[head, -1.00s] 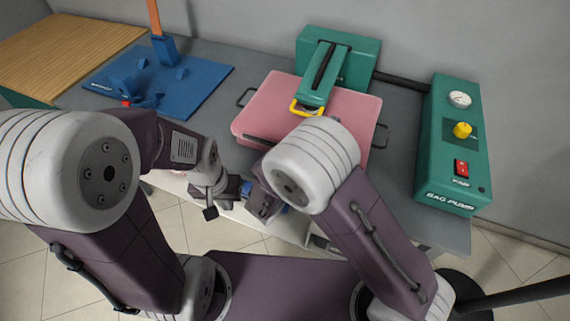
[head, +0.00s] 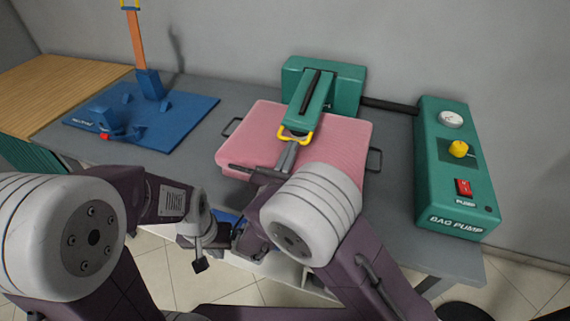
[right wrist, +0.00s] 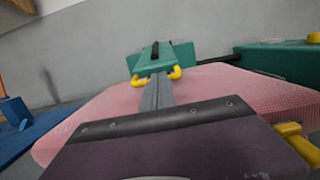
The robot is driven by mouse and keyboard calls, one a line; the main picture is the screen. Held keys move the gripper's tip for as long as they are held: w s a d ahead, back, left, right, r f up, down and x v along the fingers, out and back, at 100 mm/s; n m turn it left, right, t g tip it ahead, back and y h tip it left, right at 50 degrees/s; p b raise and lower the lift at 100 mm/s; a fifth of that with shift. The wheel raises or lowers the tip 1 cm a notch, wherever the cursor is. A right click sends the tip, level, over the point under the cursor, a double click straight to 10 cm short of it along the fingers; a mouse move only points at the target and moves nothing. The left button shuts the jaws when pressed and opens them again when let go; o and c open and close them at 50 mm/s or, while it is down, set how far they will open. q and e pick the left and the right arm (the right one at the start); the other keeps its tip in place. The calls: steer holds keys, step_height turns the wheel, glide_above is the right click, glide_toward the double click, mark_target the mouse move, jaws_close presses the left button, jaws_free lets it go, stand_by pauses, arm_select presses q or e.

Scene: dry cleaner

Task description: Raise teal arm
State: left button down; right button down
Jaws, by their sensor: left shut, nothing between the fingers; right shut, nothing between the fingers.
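The teal arm (head: 310,98) lies low over a pink padded board (head: 345,140), hinged at a teal block (head: 350,85) at the back. Its yellow U-shaped handle (head: 305,138) faces me. My right gripper (head: 291,146) is shut and empty, its grey fingers at the handle. In the right wrist view, the fingers (right wrist: 160,85) point at the teal arm, with yellow handle (right wrist: 175,72) on either side of their tips; contact is unclear. My left gripper (head: 238,232) is shut and empty at the table's front, partly hidden.
A teal pump box (head: 450,180) with gauge, yellow knob and red switch stands right. A blue base (head: 185,118) with an orange post (head: 136,38) stands left. Metal loops (head: 375,160) stick out from the board's sides. Grey tabletop (head: 395,205) is bare between board and pump.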

steer(key=shift+w+d+r, duration=0.1)
steer(key=shift+w, duration=0.15)
steer(key=shift+r, duration=0.15)
steer(key=shift+s+r+p, duration=0.1)
steer(key=shift+r+p, duration=0.25)
steer(key=shift+p, duration=0.05)
